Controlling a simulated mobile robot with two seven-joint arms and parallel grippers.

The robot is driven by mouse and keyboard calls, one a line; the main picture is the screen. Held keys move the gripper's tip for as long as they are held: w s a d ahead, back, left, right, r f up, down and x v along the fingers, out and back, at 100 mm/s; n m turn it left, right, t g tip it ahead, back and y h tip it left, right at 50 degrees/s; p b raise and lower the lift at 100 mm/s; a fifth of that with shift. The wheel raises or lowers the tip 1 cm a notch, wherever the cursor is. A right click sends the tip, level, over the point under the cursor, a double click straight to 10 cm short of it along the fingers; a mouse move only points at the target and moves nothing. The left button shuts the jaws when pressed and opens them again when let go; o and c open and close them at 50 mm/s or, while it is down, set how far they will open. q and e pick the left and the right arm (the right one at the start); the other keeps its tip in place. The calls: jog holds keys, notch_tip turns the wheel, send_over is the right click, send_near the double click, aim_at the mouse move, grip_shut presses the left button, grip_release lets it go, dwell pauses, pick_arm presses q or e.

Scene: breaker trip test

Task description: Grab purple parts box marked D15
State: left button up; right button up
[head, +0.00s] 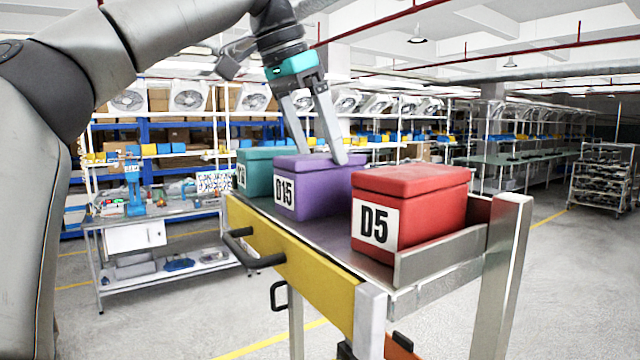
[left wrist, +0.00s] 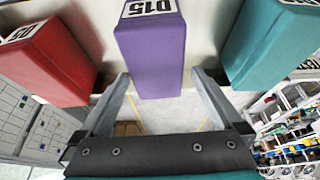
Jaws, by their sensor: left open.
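The purple box marked D15 (head: 320,182) sits in the middle of a row of three lidded boxes on a metal cart shelf. My left gripper (head: 322,156) is open and points down at the purple box, its fingertips near the lid. In the left wrist view the purple box (left wrist: 152,52) shows between the two open fingers (left wrist: 160,76), its label at the top edge. I see no clear contact, and cannot tell how far the fingertips are above the lid. My right gripper is not in view.
A red box marked D5 (head: 412,205) stands to the right and a teal box (head: 258,168) to the left, with narrow gaps. The cart has a yellow front panel (head: 300,265), a black handle (head: 250,252) and a raised metal edge (head: 440,260). A workbench (head: 170,212) stands behind.

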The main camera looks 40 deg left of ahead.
aim_at(327, 183)
pick_arm(q)
jog(key=shift+s+x, duration=0.2)
jog(key=shift+x, duration=1.25)
jog(key=shift+s+x, duration=0.2)
jog(key=shift+x, duration=1.3)
jog(key=shift+d+f, duration=0.1)
jog(key=shift+f, duration=0.3)
jog(key=c, duration=1.5)
